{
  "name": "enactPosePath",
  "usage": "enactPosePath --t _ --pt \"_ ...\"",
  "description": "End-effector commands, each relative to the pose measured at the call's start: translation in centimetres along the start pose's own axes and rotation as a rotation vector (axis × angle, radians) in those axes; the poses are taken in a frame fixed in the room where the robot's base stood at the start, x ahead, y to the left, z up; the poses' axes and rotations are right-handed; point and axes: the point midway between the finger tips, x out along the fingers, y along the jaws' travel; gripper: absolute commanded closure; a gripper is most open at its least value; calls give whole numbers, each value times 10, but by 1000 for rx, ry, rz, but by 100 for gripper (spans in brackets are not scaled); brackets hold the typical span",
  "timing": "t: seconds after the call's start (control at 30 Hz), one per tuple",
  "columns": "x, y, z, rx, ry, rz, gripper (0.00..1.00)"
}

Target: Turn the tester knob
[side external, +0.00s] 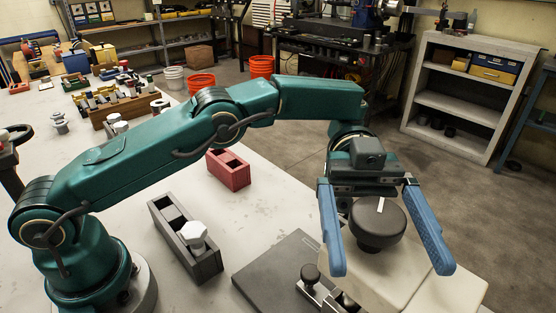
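The tester knob (378,222) is a round black knob with a white pointer mark on its top. It stands on a cream tester box (452,291) at the lower right. My gripper (388,268) has two long blue fingers, spread wide. One finger is to the left of the knob and the other to its right, with a visible gap on each side. The fingertips reach down to about the level of the box top; whether they touch it I cannot tell. Nothing is held.
A dark plate (272,272) with a small black-knobbed clamp (311,276) lies left of the tester. A dark grey block (176,243) with a white hex piece (194,233) and a red block (229,169) stand on the table. The table between them is clear.

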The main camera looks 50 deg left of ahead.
Motion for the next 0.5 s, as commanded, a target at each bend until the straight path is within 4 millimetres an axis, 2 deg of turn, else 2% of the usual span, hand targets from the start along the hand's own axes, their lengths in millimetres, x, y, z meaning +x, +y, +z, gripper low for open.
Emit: enactPosePath --t 0.5 --pt "-1 -4 -1 -2 -1 -131 4"
